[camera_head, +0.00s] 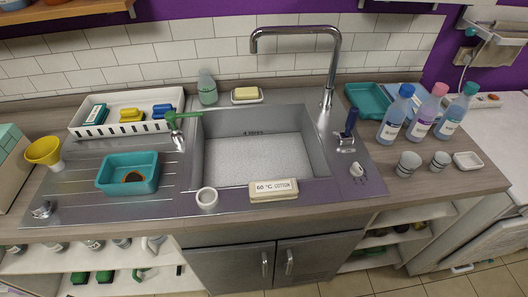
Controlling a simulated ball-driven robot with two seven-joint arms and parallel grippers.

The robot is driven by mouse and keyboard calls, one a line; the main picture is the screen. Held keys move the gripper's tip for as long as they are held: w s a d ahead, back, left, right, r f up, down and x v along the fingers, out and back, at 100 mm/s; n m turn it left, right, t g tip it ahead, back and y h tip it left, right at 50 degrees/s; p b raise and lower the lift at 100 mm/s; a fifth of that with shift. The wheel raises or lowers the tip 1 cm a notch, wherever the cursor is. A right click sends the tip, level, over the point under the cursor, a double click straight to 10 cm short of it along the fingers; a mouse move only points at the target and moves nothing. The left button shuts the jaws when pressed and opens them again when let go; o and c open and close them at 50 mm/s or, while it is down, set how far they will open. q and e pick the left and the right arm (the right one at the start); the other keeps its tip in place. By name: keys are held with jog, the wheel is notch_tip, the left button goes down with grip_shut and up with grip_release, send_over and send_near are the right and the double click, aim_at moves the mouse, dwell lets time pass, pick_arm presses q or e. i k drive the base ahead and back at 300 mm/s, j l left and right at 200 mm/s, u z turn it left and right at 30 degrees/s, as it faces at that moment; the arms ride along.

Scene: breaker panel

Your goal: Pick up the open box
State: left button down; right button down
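An open teal box (128,185) with no lid sits upright on the ribbed drainboard left of the sink. A small brown item (132,177) lies inside it. A long white open container (88,131) behind it holds several colored items. A shallow teal tray (369,101) lies on the counter right of the sink. I cannot tell from the picture alone which of these the task calls the open box. Neither of my grippers shows in this view.
The sink (258,160) holds whitish foam, with a tall faucet (328,60) behind. A yellow funnel (44,151) stands left of the teal box, and a green-handled tool (182,116) behind it. Several bottles (428,109) and striped cups (408,163) stand at right.

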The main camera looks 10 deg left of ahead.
aim_at(133, 173)
jog(key=u, duration=1.55)
